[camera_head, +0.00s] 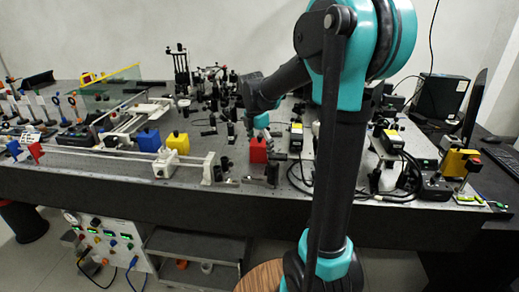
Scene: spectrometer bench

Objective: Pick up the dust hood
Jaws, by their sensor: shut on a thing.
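My gripper (262,130) is at the end of my arm, which reaches down from the upper right to the middle of the bench. It is shut on the top of a small red box-shaped hood (258,151), which appears to be the dust hood. The hood looks upright, at the bench's front part. Whether its underside touches the bench is too small to tell. The fingertips are small and partly hidden against the hood's top. A blue hood (149,140) and a yellow hood (177,144) of similar shape stand to the left.
A long rail with a white carriage (162,165) runs along the bench front, left of the red hood. Dark optical mounts (215,90) crowd the area behind. Black cables and instruments (393,140) lie to the right. A glass panel (110,90) stands at the left.

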